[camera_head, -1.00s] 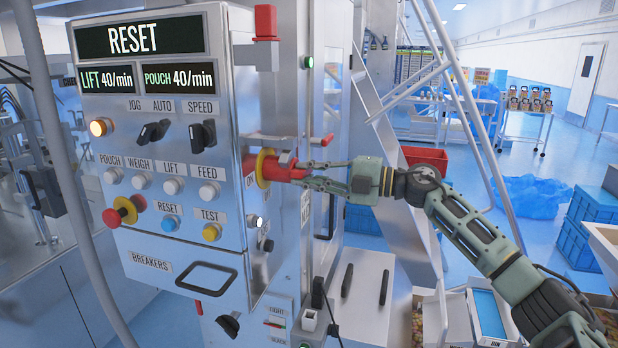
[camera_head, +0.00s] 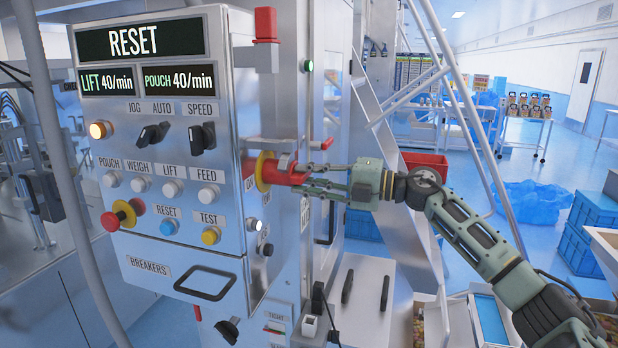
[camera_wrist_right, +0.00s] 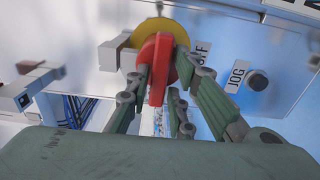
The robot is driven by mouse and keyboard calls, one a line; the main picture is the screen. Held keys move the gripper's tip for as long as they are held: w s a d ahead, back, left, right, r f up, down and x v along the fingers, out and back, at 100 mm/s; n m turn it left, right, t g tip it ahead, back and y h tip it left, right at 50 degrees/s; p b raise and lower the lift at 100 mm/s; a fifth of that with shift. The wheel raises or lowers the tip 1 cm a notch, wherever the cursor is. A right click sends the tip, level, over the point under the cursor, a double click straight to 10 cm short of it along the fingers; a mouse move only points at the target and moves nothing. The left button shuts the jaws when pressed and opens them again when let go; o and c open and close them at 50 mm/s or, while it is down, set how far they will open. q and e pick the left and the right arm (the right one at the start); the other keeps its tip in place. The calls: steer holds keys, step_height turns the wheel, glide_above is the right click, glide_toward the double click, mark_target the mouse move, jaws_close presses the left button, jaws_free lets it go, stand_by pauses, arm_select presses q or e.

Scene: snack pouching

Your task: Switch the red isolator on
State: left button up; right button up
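The red isolator (camera_head: 283,176) is a red handle on a round yellow plate (camera_head: 261,168), on the right side face of the grey control cabinet. My right gripper (camera_head: 309,179) reaches it from the right, its fingers on both sides of the handle. An OFF label (camera_wrist_right: 202,52) shows beside the yellow plate (camera_wrist_right: 183,38). The fingertips' contact is partly hidden. My left gripper is out of view.
A red-topped latch (camera_head: 265,24) sits above the isolator and a metal bracket with a red bar (camera_head: 262,143) just over it. The cabinet front (camera_head: 150,235) carries knobs and buttons.

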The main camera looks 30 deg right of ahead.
steer(key=shift+o, duration=1)
steer(key=v, duration=1.2)
steer(key=shift+d, duration=0.1)
